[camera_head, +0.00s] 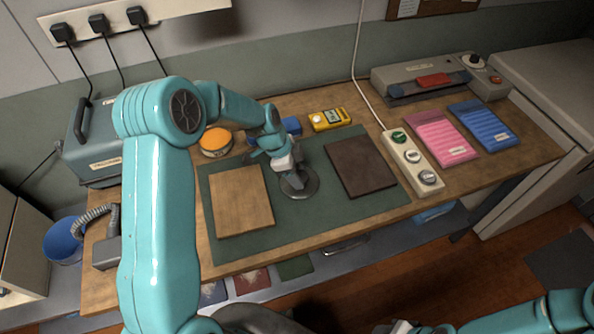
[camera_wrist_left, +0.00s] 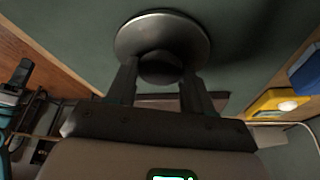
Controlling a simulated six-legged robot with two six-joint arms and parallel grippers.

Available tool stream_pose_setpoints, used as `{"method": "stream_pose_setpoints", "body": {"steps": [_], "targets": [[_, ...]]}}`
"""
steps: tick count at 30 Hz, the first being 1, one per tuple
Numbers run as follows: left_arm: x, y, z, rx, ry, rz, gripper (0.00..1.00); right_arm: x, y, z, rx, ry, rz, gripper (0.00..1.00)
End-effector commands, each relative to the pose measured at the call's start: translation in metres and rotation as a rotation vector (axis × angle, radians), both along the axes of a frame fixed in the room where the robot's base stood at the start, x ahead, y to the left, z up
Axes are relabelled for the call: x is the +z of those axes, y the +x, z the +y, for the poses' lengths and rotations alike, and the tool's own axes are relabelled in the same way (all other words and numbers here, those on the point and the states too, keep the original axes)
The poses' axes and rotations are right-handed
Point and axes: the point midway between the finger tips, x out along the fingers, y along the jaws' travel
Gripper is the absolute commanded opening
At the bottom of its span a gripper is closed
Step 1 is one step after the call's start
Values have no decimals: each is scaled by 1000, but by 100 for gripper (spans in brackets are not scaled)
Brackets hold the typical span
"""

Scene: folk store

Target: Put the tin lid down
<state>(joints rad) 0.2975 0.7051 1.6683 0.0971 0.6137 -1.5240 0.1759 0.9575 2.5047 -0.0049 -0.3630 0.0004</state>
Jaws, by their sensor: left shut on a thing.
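The tin lid (camera_head: 303,188) is a dark grey metal disc with a round knob, over the green mat (camera_head: 300,230) between a light wooden board (camera_head: 240,201) and a dark brown board (camera_head: 360,165). My left gripper (camera_head: 293,176) is shut on the lid's knob from above. In the left wrist view the lid (camera_wrist_left: 163,30) lies just beyond the fingers (camera_wrist_left: 158,85), its knob between them. The lid looks level and close to the mat; I cannot tell whether it touches. My right arm shows at the bottom right, its fingers mostly cut off.
An orange-topped tin (camera_head: 216,140), a blue object (camera_head: 291,126) and a yellow device (camera_head: 330,119) stand behind the mat. A power strip (camera_head: 412,160) and pink (camera_head: 442,138) and blue (camera_head: 485,125) packs lie right. The mat's front strip is clear.

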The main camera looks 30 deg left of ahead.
Motion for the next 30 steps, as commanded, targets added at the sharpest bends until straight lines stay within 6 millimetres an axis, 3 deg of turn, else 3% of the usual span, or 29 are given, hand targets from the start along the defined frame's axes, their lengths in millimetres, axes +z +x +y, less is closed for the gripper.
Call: {"method": "stream_pose_setpoints", "body": {"steps": [10,11,13,25,30], "targets": [[-4,0,0,0,0,-1,22,-6,0,0,0,0,0,43],[-4,0,0,0,0,-1,55,-6,0,0,0,0,0,43],[-2,0,0,0,0,0,77,-4,0,0,0,0,0,43],[5,0,1,1,0,-2,77,1,0,0,0,0,0,43],[35,-5,14,3,1,-8,77,-7,0,0,0,0,0,43]]}}
